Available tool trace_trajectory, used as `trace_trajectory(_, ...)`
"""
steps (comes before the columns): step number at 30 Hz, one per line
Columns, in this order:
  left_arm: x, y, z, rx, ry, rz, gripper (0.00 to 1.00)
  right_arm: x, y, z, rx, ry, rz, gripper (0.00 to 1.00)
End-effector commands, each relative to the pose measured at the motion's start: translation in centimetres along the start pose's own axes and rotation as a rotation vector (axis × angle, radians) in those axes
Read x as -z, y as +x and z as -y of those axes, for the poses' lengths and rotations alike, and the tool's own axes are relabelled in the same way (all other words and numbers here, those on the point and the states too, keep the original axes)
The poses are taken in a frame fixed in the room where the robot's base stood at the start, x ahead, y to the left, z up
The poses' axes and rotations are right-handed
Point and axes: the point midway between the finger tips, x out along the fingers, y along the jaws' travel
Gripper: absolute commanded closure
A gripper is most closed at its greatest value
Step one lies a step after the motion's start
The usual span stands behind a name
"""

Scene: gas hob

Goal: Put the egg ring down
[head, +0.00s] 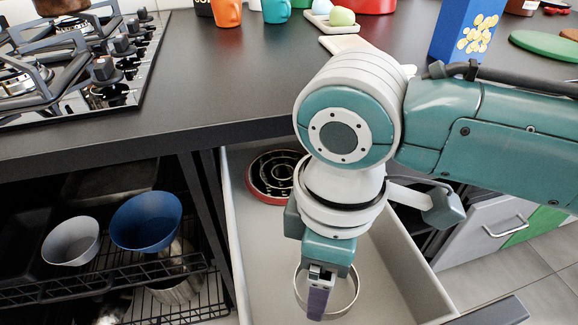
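The egg ring (355,297), a thin pale metal ring, is inside the open drawer (255,255) below the counter. My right gripper (317,306) points down into the drawer, and its dark purple finger overlaps the ring in the head view. One finger hides the other, so I cannot tell whether the gripper is open or shut on the ring's wall. I also cannot tell whether the ring touches the drawer floor. My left gripper is not in view.
A round red and black item (258,187) lies at the drawer's back. The drawer floor to the left is bare. The counter edge (240,130) overhangs the drawer's back. A blue bowl (147,222) and a white bowl (70,242) sit on the rack at left.

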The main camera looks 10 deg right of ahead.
Motion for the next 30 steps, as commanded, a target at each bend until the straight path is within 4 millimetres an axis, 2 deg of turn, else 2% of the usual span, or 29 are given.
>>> trace_trajectory(1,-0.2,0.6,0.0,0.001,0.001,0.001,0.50,0.0,0.8,0.0,0.000,-0.001,0.000,0.73)
trace_trajectory(12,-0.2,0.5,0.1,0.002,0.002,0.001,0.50,0.0,1.1,0.0,-0.001,-0.001,0.000,0.73)
trace_trajectory(13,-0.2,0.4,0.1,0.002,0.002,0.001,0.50,0.0,1.0,0.0,-0.001,-0.001,-0.001,0.17)
trace_trajectory(17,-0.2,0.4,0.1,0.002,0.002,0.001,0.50,0.0,1.0,0.0,-0.001,-0.001,-0.001,0.02)
trace_trajectory(26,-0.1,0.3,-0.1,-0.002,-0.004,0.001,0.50,0.0,0.7,0.0,-0.001,-0.001,-0.001,0.00)
trace_trajectory(30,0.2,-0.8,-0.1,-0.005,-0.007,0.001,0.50,0.1,-1.2,0.0,-0.001,-0.001,-0.003,0.00)
